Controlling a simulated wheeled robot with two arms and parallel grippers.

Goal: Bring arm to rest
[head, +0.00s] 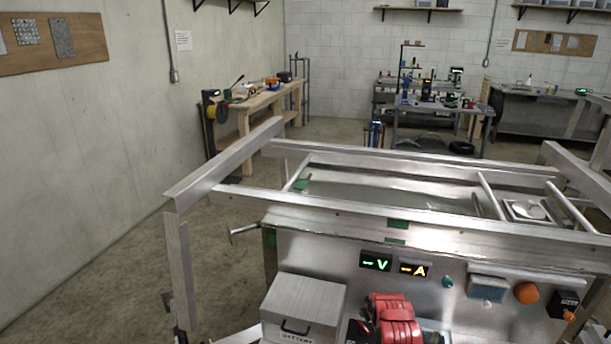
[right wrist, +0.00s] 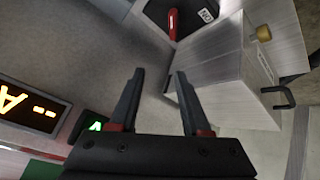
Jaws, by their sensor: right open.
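My right gripper (right wrist: 156,75) shows in the right wrist view as two dark fingers with red at their bases. They are apart, and nothing is between them. A grey box (right wrist: 232,72) with a black handle is just to the right of the fingertips. The lit displays are to the left, below a bare grey metal surface. I cannot make out the right fingertips in the head view. My left gripper is not seen in either view.
A red-handled lever (right wrist: 172,24) is beyond the fingers. Floor at left (head: 110,275) is clear.

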